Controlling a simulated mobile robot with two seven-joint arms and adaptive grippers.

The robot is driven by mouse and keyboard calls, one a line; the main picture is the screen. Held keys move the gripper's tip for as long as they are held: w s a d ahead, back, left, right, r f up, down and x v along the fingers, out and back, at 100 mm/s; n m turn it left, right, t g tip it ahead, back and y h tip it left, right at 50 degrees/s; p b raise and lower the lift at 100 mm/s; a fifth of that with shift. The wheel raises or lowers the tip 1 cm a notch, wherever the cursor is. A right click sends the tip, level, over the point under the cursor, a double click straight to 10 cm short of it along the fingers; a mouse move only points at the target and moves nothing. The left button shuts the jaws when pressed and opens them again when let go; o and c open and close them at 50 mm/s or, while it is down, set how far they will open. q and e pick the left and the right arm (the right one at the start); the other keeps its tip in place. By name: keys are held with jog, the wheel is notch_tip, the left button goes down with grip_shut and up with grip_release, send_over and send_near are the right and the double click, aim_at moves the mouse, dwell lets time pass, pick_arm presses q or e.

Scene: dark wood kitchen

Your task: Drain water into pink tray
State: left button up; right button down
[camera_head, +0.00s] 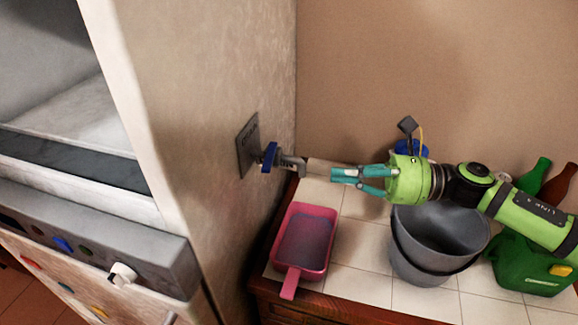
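The pink tray (319,210) lies on the tiled counter beside the tall pale machine, its handle toward the front. Its inside bottom looks dark and greyish; I cannot tell whether that is water. A grey drain spout (293,163) with a blue valve handle (269,156) sticks out of the machine's side from a dark plate, above the tray's back. A tan tube-like piece (320,168) lies between the spout and my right gripper (344,175). The teal fingertips are close together at its end; whether they grip it is unclear. My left gripper is out of view.
A grey bucket (438,232) stands under my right arm, right of the tray. A green container (531,264), a green bottle (534,176) and a brown bottle (559,184) are at the right. A blue item (402,147) is partly hidden behind my gripper. Bare tiles lie in front.

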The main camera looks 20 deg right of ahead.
aim_at(270, 157)
jog(key=p+x, duration=0.6)
jog(key=x, duration=0.4)
jog(key=shift+s, duration=0.1)
